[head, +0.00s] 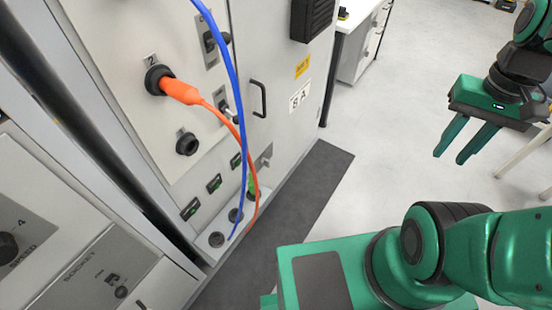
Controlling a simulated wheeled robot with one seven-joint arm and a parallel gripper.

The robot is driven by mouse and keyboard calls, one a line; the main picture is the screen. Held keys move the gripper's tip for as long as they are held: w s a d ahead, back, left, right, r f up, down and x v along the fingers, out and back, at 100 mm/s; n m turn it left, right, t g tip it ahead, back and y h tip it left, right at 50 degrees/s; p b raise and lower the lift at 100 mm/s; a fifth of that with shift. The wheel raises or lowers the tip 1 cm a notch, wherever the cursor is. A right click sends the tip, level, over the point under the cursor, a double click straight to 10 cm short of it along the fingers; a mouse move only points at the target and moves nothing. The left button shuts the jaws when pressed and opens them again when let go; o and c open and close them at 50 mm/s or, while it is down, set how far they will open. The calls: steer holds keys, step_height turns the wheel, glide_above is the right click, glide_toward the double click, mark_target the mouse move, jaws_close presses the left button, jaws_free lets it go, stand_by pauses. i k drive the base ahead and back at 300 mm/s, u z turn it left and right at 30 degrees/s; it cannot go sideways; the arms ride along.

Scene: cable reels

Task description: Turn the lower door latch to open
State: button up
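The grey cabinet door (280,70) carries an "8 A" label and a black pull handle (259,98). Below the handle, a small grey latch (264,158) sits low on the door, close to the hanging cables. It looks like the lower door latch; its exact angle is too small to tell. No upper latch can be made out on the door. My gripper (451,157) is at the upper right, over the floor, well apart from the door. Its two green fingers point down and stand apart, with nothing between them.
An orange plug (180,92) sits in socket 2, its cable hanging down the panel. A blue cable (235,75) hangs across the panel in front of the door's left side. A dark floor mat (315,180) lies along the cabinet. The pale floor (395,130) between cabinet and gripper is clear.

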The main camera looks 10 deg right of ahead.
mark_target(264, 161)
steer(key=z, duration=2.1)
steer(key=k, duration=0.95)
steer(key=u, duration=1.9)
steer(key=i, duration=0.5)
